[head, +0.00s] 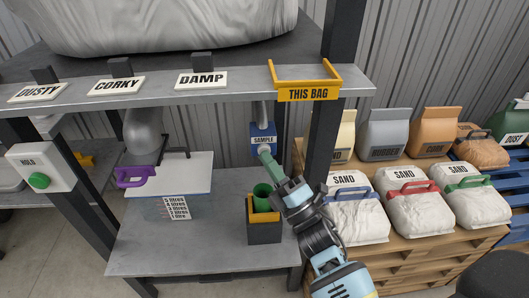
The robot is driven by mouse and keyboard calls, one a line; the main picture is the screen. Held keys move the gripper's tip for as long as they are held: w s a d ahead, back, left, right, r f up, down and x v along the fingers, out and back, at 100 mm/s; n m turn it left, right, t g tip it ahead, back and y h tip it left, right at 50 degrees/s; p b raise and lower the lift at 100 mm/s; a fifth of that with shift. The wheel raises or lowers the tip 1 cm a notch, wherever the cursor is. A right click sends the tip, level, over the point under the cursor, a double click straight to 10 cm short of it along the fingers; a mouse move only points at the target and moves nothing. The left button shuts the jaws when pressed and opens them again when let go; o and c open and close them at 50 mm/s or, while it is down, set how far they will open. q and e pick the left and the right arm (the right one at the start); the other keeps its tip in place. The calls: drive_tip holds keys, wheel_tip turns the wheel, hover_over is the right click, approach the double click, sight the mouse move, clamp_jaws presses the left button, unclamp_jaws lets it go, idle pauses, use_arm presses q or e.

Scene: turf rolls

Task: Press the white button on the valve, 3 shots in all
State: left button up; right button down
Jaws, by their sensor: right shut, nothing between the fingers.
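The blue valve (263,134) labelled SAMPLE hangs under the shelf on a grey pipe. My right gripper (265,154) is shut and empty, its tips at the lower front of the valve. The tips cover the spot where the white button would show, so I cannot tell whether they touch or press it. A green cup (262,190) stands below the valve in a dark holder (264,231) with a yellow rim, partly behind my right gripper. My left gripper is out of view.
The upper shelf carries DUSTY, CORKY and DAMP signs and a yellow THIS BAG frame (308,95). A HOLD box (40,167) is far left. Sand bags (408,200) sit on pallets at right.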

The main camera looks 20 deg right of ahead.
idle(0.8)
drive_tip(key=shift+s+a, duration=0.25)
drive_tip(key=shift+s, duration=0.6)
drive_tip(key=shift+s, duration=0.1)
drive_tip(key=shift+s+a+p, duration=0.25)
drive_tip(key=shift+s, duration=0.5)
drive_tip(key=shift+s+a+p, duration=0.2)
drive_tip(key=shift+s, duration=0.6)
drive_tip(key=shift+s+a+p, duration=0.25)
drive_tip(key=shift+s, duration=0.5)
drive_tip(key=shift+f, duration=0.1)
